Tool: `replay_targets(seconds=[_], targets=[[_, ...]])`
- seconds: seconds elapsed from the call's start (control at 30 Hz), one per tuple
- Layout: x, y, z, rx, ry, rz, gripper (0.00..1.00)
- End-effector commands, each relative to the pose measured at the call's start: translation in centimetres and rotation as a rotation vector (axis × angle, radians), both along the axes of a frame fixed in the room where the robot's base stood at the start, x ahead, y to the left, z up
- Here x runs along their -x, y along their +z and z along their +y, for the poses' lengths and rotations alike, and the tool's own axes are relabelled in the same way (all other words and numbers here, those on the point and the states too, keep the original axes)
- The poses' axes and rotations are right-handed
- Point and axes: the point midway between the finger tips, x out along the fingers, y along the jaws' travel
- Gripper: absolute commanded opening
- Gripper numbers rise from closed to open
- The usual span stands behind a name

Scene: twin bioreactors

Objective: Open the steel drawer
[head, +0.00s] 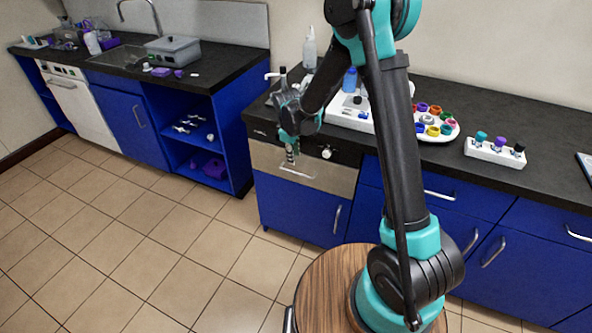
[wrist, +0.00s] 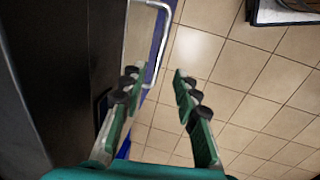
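The steel drawer (head: 333,178) is a brushed metal front below the dark counter edge and above a blue cabinet door. It looks shut. Its pale bar handle (head: 297,172) runs across the front and also shows in the wrist view (wrist: 161,45), just beyond the fingertips. My gripper (head: 291,157) points down in front of the drawer, close to the handle. In the wrist view my gripper (wrist: 158,82) has its fingers apart with nothing held. The handle's near end lies close to the left fingertip; I cannot tell whether they touch.
A dark panel with a pale knob (head: 326,153) sits above the drawer. The counter (head: 555,150) holds a white tray of coloured pieces (head: 437,132) and a rack with coloured caps (head: 495,152). Open blue shelves (head: 232,150) stand to the left. The tiled floor (head: 150,250) in front is clear.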

Motion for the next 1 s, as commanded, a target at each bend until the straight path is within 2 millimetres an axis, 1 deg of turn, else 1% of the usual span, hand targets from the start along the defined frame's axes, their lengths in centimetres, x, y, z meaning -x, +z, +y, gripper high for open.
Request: replay_targets(seconds=[0.03, 0.3, 0.5, 0.7, 0.97, 1.0], targets=[[-0.2, -1.0, -0.1, 0.0, -0.001, 0.0, 0.31], [-1.0, -5.5, -0.4, 0.0, -0.002, 0.0, 0.31], [-1.4, -7.8, -0.5, 0.0, -0.002, 0.0, 0.31], [-1.6, -8.8, -0.6, 0.0, -0.001, 0.0, 0.31], [-1.6, -8.9, -0.6, 0.0, -0.001, 0.0, 0.31], [-1.6, -8.9, -0.6, 0.0, -0.001, 0.0, 0.28]])
